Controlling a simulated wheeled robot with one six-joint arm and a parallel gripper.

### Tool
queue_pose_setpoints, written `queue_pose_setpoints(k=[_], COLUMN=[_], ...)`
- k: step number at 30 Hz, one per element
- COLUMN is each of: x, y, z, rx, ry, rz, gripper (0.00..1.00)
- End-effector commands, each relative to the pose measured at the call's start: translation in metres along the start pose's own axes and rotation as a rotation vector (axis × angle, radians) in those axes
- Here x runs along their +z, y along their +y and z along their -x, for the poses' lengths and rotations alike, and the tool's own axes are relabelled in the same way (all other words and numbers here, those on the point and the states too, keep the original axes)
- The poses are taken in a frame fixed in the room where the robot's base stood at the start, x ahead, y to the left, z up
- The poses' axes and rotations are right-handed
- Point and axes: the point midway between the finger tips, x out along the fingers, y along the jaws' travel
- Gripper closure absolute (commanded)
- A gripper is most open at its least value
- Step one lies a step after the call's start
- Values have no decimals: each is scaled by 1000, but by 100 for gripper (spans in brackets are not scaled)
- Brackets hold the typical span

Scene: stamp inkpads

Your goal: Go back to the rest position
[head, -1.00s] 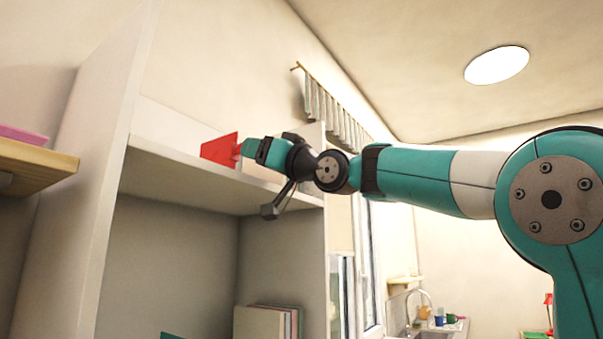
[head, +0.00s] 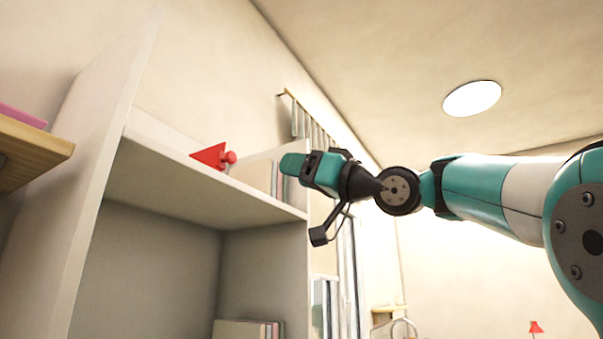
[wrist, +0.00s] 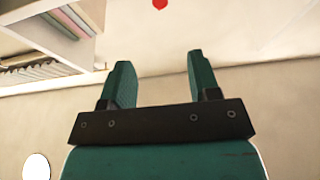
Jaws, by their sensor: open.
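My gripper (head: 294,164) is raised in the head view, at about the height of the white shelf unit's upper board (head: 190,172). It is to the right of a red object (head: 211,156) with a round knob, and a clear gap lies between them. The red object sits on that board and its lower part is hidden by the board's edge. In the wrist view my gripper's two teal fingers (wrist: 160,80) are apart with nothing between them. A small red spot (wrist: 160,3) shows at the top edge there, probably the red object's knob.
The shelf unit's left side panel (head: 110,120) rises beside the red object. Several books (head: 250,329) stand in the lower compartment. A wooden shelf (head: 30,150) with a pink item is at the far left. The space to the right of the unit holds my arm.

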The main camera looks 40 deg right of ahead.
Motion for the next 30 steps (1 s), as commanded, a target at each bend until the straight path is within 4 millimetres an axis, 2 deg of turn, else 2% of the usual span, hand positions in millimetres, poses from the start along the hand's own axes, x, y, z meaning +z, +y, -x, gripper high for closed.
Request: queue_pose_setpoints(k=[11, 13, 15, 17, 20, 21, 23, 24, 26, 27, 29, 30], x=[0, 5, 22, 48, 113, 144, 189, 218, 259, 284, 320, 341], y=[0, 0, 0, -2, -14, -23, -40, -53, -74, -90, -113, -128], z=[0, -1, -4, -7, -9, -7, 1, 9, 24, 38, 62, 80], rx=[1, 2, 5, 8, 4, -3, -20, -36, -63, -87, -124, -153], ry=[0, -12, -50, -113, -281, -364, -496, -585, -719, -810, -948, -1040], rz=[0, -8, -35, -73, -154, -186, -225, -245, -268, -278, -287, -288], gripper=[44, 44, 44, 44, 44, 44, 44, 44, 44, 44, 44, 44])
